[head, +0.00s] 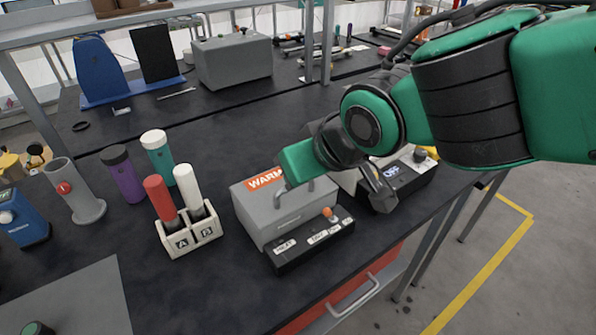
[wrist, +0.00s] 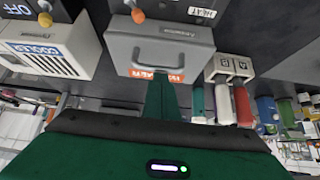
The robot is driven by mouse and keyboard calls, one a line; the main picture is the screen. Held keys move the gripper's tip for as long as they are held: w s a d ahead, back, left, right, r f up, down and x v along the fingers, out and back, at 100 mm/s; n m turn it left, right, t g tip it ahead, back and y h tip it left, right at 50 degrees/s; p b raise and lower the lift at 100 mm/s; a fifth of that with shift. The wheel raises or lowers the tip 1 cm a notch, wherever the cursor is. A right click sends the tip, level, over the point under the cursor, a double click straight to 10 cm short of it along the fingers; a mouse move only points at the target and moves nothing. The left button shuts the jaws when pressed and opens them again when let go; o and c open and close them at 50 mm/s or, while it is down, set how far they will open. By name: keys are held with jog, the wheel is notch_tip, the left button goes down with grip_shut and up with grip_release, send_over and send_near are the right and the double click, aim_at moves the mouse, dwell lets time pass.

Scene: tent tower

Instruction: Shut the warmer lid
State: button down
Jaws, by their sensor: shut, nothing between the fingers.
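The warmer (head: 256,225) is a grey box with a dark control panel, standing near the table's front edge. Its lid (head: 307,203) has an orange label and a grey handle, and lies down over the box. I see no clear gap under it. The lid and handle also show in the wrist view (wrist: 185,60). My gripper (head: 287,167) is shut and empty, with its green fingers just above the label end of the lid, partly covering the label. In the wrist view the fingers (wrist: 163,82) overlap the label. I cannot tell whether they touch it.
The cooler (wrist: 45,50) stands beside the warmer, partly behind my arm in the head view. To the left is a white holder (head: 190,238) with red and white sticks marked A and B. Purple (head: 122,176) and teal (head: 158,158) cylinders stand behind it.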

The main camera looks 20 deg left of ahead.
jog(key=s+d+r, duration=0.2)
jog(key=s+d, duration=0.4)
jog(key=d, duration=0.1)
jog(key=w+d+f+m+h, duration=0.2)
jog(key=w+d+m, duration=0.2)
jog(key=d, duration=0.8)
jog(key=w+d+f+m+h, duration=0.25)
jog(key=w+d, duration=0.25)
jog(key=d, duration=0.6)
jog(key=s+d+f+m+g, duration=0.2)
jog(key=s+d+m, duration=0.2)
jog(key=s+d, duration=0.3)
jog(key=s+d+f+m+g+h, duration=0.1)
jog(key=s+d+m, duration=0.4)
jog(key=d, duration=1)
jog(key=shift+s+d+f+g, duration=0.15)
jog(key=shift+s+f+g, duration=0.5)
jog(key=shift+s+g, duration=0.5)
jog(key=shift+w+m, duration=0.2)
jog(key=shift+m, duration=0.05)
